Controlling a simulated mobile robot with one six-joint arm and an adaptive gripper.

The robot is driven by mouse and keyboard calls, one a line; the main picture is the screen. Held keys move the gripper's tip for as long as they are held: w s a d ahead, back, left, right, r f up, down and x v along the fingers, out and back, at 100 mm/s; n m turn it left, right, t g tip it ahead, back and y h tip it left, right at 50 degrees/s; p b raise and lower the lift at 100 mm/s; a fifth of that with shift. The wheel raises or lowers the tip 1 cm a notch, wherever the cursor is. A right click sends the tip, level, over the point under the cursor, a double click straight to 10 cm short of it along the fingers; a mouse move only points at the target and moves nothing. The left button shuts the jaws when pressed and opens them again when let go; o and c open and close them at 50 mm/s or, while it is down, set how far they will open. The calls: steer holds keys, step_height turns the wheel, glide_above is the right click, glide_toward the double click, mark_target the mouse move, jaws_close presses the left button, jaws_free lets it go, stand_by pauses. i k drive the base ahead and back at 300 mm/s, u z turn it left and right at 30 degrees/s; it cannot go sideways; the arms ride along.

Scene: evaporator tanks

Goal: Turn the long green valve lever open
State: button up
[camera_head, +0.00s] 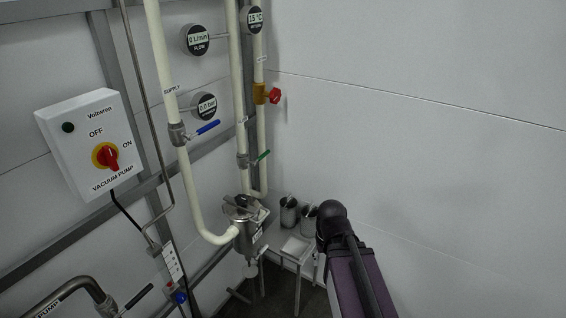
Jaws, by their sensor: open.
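The green valve lever (262,156) is in the head view, near the middle. It sticks out to the right and slightly up from a metal valve (243,160) on a cream vertical pipe (237,100), across the line of that pipe. It passes by a second cream pipe; I cannot tell the gap between them. Nothing holds the lever. My arm shows at the lower right, below and to the right of the lever. My gripper is not in view.
A blue lever (208,127) sits on the supply pipe to the left. A red knob (275,96) is above the green lever. A metal vessel (246,222) is below, beside a small table (294,247) with metal cups. A vacuum pump box (88,143) hangs left. The right wall is bare.

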mark_target(254, 164)
steer(key=z, duration=0.35)
steer(key=k, duration=0.95)
steer(key=z, duration=0.3)
steer(key=i, duration=1.35)
steer(key=u, duration=0.55)
steer(key=i, duration=0.85)
steer(key=u, duration=0.15)
